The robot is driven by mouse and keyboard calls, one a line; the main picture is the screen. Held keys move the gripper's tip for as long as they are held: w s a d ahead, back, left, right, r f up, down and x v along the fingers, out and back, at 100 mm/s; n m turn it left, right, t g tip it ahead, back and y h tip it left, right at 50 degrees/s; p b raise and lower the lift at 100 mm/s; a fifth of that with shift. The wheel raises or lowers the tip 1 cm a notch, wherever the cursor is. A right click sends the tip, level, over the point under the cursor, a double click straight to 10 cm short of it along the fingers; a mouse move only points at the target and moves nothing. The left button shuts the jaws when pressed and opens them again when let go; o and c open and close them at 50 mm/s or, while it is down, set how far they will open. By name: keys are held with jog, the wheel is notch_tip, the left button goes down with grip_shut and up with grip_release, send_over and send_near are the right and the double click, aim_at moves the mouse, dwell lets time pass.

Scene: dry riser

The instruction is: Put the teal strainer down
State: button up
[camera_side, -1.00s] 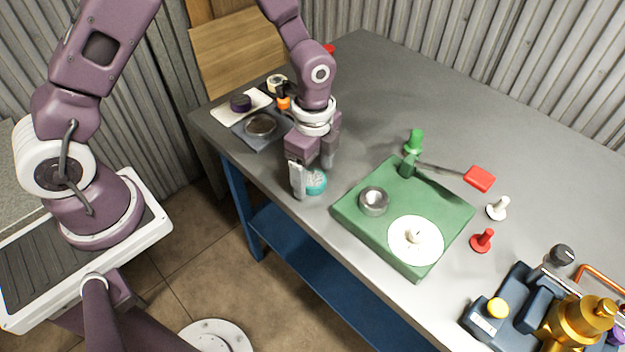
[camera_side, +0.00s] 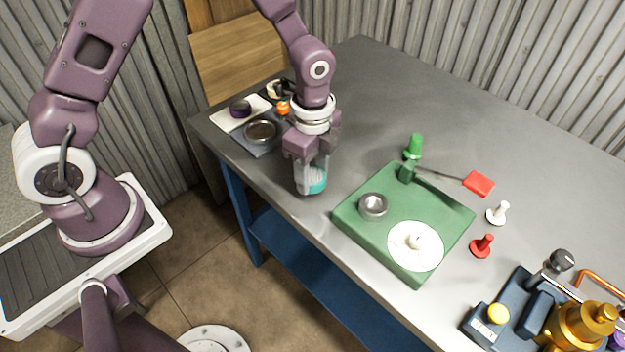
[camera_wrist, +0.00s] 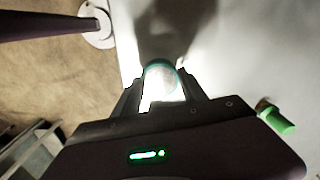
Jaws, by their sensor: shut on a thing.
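The teal strainer (camera_side: 317,182) is between the fingers of my gripper (camera_side: 312,184) in the side view, low over the grey table near its front edge. I cannot tell whether its underside touches the table. In the wrist view the strainer (camera_wrist: 160,76) shows as a teal rim around a pale mesh, held between the fingertips of my gripper (camera_wrist: 163,88). Bright light washes out the surface around it. My fingers hide part of the strainer in the side view.
A green board (camera_side: 350,222) with a metal cup (camera_side: 373,206), a white disc (camera_side: 408,255) and a red-handled lever (camera_side: 478,183) stands to the right. A dark tray (camera_side: 262,133) and a white tray (camera_side: 228,120) lie at the left. The table's front edge is close to my gripper.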

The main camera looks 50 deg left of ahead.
jog(key=shift+n, duration=0.3)
jog(key=r, duration=0.7)
jog(key=shift+a+r, duration=0.1)
jog(key=shift+a, duration=0.15)
jog(key=a+n, duration=1)
jog(key=n, duration=0.5)
jog(key=m, duration=1.4)
send_over(313, 176)
jog(key=shift+w+a+r, duration=0.1)
jog(key=shift+a, duration=0.25)
jog(key=shift+d+m, duration=0.35)
jog(key=shift+m, duration=0.45)
notch_tip(313, 176, down, 10)
jog(key=shift+r, duration=0.2)
